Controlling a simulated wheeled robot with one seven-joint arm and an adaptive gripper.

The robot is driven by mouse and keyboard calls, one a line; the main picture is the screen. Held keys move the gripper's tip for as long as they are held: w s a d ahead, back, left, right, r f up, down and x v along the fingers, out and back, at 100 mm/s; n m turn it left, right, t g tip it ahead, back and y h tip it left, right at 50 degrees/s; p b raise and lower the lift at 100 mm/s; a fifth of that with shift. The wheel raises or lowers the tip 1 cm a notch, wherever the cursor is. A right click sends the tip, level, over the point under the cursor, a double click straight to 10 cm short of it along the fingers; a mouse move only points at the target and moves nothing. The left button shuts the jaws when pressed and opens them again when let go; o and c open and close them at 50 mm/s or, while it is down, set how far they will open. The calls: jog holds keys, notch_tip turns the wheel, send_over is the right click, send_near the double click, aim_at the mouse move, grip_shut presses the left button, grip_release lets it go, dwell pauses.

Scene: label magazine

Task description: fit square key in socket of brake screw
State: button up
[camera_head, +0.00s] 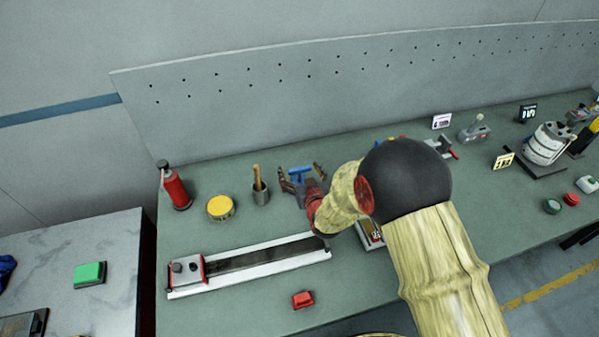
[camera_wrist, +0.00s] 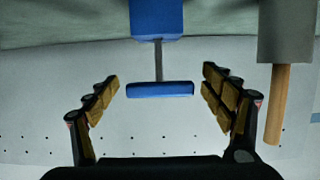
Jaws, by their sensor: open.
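A blue T-shaped key stands in front of my gripper in the head view (camera_head: 300,171). In the wrist view, the blue crossbar of the key (camera_wrist: 160,90) lies between my open fingers with space on both sides. A thin grey shank joins it to a blue block (camera_wrist: 157,18). My gripper (camera_head: 301,181) is open and empty; its pads show in the wrist view (camera_wrist: 161,92), apart from the crossbar. I cannot make out a brake screw or its socket for certain; the shank's end is hidden in the block.
A grey cup with a wooden handle (camera_head: 261,188) stands close to my gripper. A yellow tin (camera_head: 220,207) and a red bottle (camera_head: 175,187) are further left. A long rail with a red-edged carriage (camera_head: 187,270) and a red block (camera_head: 303,299) lie in front. A perforated panel (camera_head: 330,85) stands behind.

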jog(key=shift+c, duration=0.2)
jog(key=c, duration=1.1)
jog(key=shift+r, duration=0.1)
jog(key=shift+c, duration=0.6)
